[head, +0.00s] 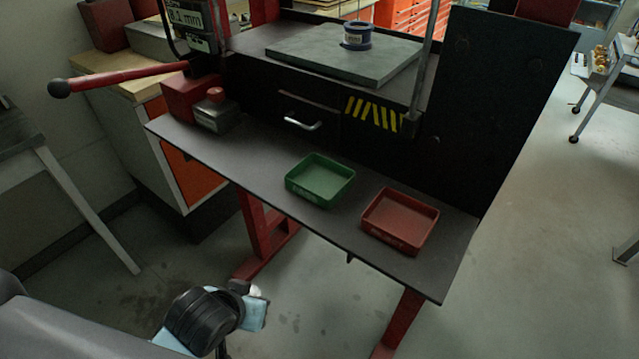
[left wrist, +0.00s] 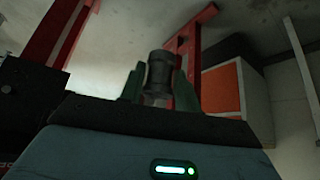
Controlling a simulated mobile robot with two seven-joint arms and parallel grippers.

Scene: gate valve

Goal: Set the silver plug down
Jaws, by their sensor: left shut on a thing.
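My left gripper (left wrist: 158,90) is shut on a grey cylindrical plug (left wrist: 158,68), which stands between the two dark green fingers in the left wrist view. The plug has a wider dark collar at its end, and its lower part is partly hidden by the gripper body. In the head view my left gripper (head: 250,291) is low at the bottom, in front of the bench and apart from it. There, the plug is too small and covered to make out clearly. My right gripper is not in view.
A dark bench shelf (head: 245,165) holds an empty green tray (head: 320,200) and an empty red tray (head: 397,243). A small block with a red knob (head: 214,112) sits at its left. A red lever (head: 130,80) juts out left. A blue-rimmed tin (head: 357,36) stands on the upper plate.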

